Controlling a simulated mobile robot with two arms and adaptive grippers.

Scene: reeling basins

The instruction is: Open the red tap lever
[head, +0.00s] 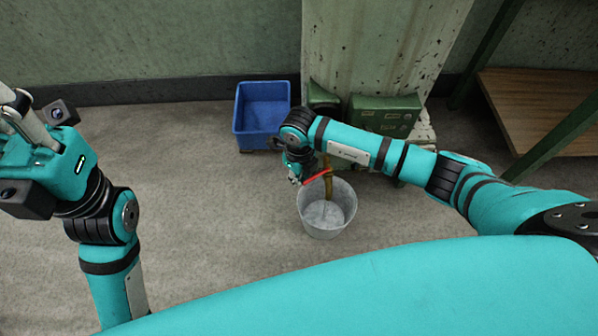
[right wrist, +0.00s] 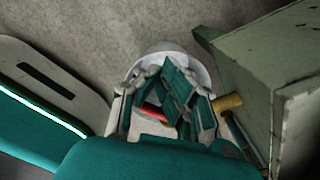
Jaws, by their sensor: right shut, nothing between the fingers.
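The red tap lever (head: 317,175) shows as a short red bar beside my right gripper (head: 296,176). It sits at the brass tap (head: 328,188), above a grey metal bucket (head: 312,228). In the right wrist view, the shut fingers of my right gripper (right wrist: 176,92) partly cover the red lever (right wrist: 152,110); I cannot tell whether they touch it. The brass tap (right wrist: 228,102) comes out of a pale green block there. My left gripper (head: 14,112) is raised at the left edge, far from the tap, its fingers partly cut off.
A blue crate (head: 240,130) stands on the floor behind the right gripper. Green boxes (head: 385,110) stand against the worn pillar (head: 375,40). A wooden shelf (head: 540,105) is at the right. The floor left of the bucket is clear.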

